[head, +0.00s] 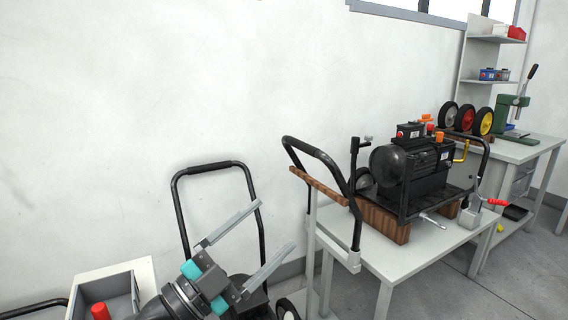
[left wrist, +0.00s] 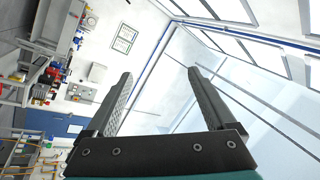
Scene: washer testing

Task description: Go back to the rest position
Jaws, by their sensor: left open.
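My left gripper (head: 277,223) is at the lower middle of the head view, with its two long grey fingers spread apart and pointing up and to the right. Nothing is between the fingers. The left wrist view also shows the gripper (left wrist: 160,73) open and empty, with the room tilted sideways behind it. In the head view the gripper appears in front of a black tubular handle (head: 176,205). My right gripper is in neither view.
A white table (head: 390,268) at the right carries a black compressor (head: 410,165) on wooden blocks. A black cart handle (head: 320,155) stands at its left end. A grey bin (head: 105,290) with a red item is at the lower left. The wall (head: 120,110) behind is bare.

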